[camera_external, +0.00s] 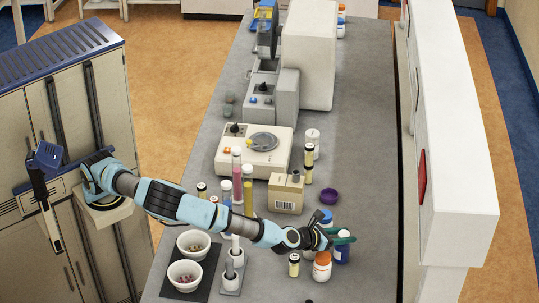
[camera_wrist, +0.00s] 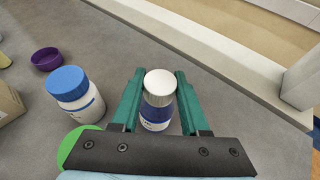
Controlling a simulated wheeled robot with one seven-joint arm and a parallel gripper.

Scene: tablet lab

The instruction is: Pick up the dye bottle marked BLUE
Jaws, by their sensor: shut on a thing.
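A bottle with a white cap and a dark blue band (camera_wrist: 157,112) stands between the green fingers of my gripper (camera_wrist: 160,78) in the wrist view. The fingers are shut on it from both sides. In the external view this bottle (camera_external: 342,252) is at the right end of my arm, its top partly hidden by my gripper (camera_external: 343,236). Its lettering is too small to read. It looks upright, and I cannot tell whether it touches the counter.
A blue-capped white bottle (camera_wrist: 75,95) stands to the left, with a purple dish (camera_wrist: 46,59) behind it. A beige box (camera_external: 286,193) is further back. The counter is clear to the right.

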